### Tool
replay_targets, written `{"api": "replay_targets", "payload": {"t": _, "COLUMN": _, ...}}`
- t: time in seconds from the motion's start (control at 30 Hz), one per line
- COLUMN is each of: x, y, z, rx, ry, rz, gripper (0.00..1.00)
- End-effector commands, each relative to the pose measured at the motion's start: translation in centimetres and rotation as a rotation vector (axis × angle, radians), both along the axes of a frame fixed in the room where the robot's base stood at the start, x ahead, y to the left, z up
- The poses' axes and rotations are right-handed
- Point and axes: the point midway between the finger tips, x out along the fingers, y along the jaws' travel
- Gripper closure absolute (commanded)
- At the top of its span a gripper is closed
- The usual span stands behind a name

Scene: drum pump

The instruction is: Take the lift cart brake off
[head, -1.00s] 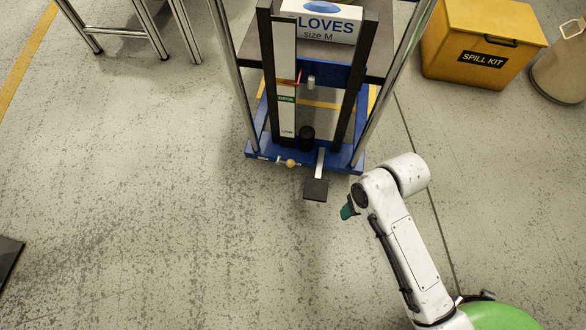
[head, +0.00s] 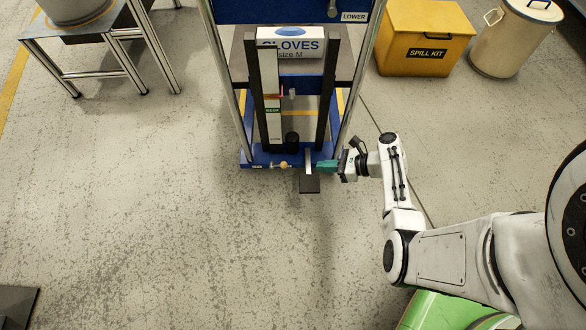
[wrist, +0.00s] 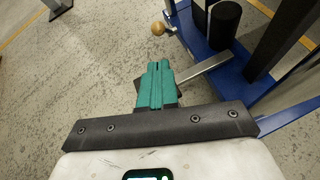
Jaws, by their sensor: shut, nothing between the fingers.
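The lift cart (head: 263,155) stands at top centre in the head view, with a blue base and dark upright rails. A small lever with a round wooden knob (head: 284,165) sits on the front edge of its base; the knob also shows in the wrist view (wrist: 158,29). A dark foot pedal (head: 309,184) sticks out in front on a flat metal arm (wrist: 206,67). My gripper (head: 322,165) has its green fingers shut and empty, pointing left beside the pedal arm. In the wrist view the fingers (wrist: 155,82) partly hide the pedal; contact cannot be told.
A glove box (head: 292,43) is on the cart. A yellow spill kit box (head: 425,38) and a beige bin (head: 512,40) stand at right. A metal-legged table (head: 75,35) is at upper left.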

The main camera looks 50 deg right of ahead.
Motion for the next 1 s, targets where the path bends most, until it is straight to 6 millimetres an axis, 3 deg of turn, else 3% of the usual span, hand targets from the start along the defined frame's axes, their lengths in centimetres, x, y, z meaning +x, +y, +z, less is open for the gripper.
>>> {"api": "replay_targets", "payload": {"t": 0.37, "x": 0.4, "y": 0.3, "z": -0.4, "rx": -0.002, "ry": 0.001, "rz": 0.003, "gripper": 1.00}}
{"api": "replay_targets", "payload": {"t": 0.8, "x": 6.1, "y": 2.8, "z": -3.8, "rx": -0.003, "ry": 0.000, "rz": 0.007, "gripper": 1.00}}
{"api": "replay_targets", "payload": {"t": 1.0, "x": 7.8, "y": 3.5, "z": -4.5, "rx": -0.004, "ry": 0.001, "rz": 0.005, "gripper": 1.00}}
